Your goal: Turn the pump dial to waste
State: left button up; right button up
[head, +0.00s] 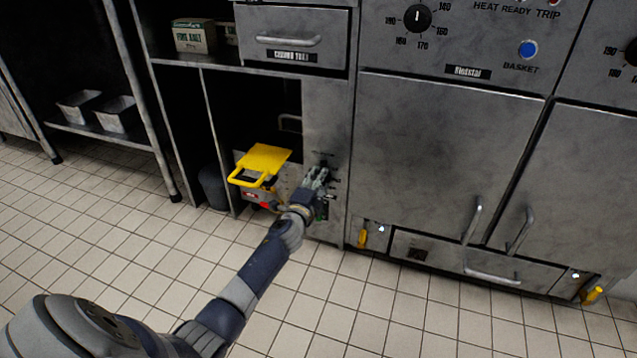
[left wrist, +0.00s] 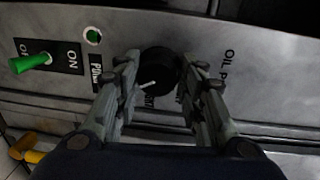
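The pump dial (left wrist: 158,66) is a round black knob on a grey metal panel in the left wrist view. A short white pointer line on it slants to the lower left. My left gripper (left wrist: 158,58) has one finger on each side of the dial, close to its edges; I cannot tell whether they touch it. Labels beside the dial are partly hidden by the fingers, so the waste mark cannot be read. In the head view the left gripper (head: 318,176) is at the narrow panel, hiding the dial. My right gripper is not in view.
A green switch lever (left wrist: 30,63) by an ON plate and a green lamp (left wrist: 93,36) sit left of the dial. A yellow lidded piece (head: 262,163) stands left of the gripper in the head view. Fryer doors (head: 440,165) are to the right; the tiled floor is clear.

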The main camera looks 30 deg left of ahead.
pick_arm(q)
jog(key=shift+o, duration=0.9)
jog(key=shift+w, duration=0.1)
jog(key=shift+f, duration=0.1)
jog(key=v, duration=1.2)
